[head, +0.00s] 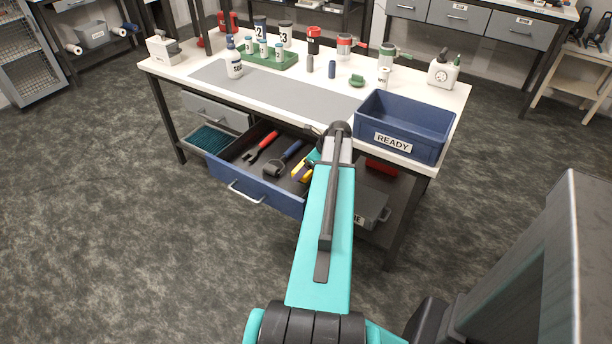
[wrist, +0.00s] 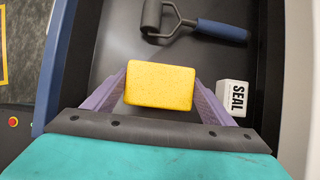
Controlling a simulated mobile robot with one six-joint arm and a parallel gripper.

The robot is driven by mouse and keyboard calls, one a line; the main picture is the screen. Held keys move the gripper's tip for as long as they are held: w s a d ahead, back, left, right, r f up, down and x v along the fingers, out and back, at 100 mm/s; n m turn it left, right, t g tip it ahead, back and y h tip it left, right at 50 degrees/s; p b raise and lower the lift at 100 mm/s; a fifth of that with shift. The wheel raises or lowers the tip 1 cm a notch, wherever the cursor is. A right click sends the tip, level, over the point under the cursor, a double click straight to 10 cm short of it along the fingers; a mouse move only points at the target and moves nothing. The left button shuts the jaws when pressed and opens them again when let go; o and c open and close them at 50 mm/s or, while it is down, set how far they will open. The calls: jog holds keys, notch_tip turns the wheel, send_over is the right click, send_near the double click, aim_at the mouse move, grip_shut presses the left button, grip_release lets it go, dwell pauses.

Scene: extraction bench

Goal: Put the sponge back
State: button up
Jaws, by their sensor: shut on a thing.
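The yellow sponge (wrist: 160,85) is a rectangular block. In the wrist view my gripper (wrist: 158,95) is shut on it, one purple finger at each side. The sponge is over the dark floor of the open blue drawer (head: 255,190); I cannot tell if it touches the floor. In the head view my arm hides most of the gripper, and some yellow shows beside the arm in the drawer's right part.
The drawer also holds a roller (wrist: 205,28), a white SEAL block (wrist: 233,97) close to the right finger, and a red-handled tool (head: 262,145). The blue READY bin (head: 405,125) stands on the bench's right end. The grey mat (head: 280,90) has free room.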

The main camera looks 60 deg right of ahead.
jog(key=shift+f, duration=0.2)
jog(key=shift+f, duration=1.9)
jog(key=shift+f, duration=0.15)
jog(key=o, duration=0.9)
jog(key=shift+v, duration=6.2)
jog(key=shift+w, duration=0.15)
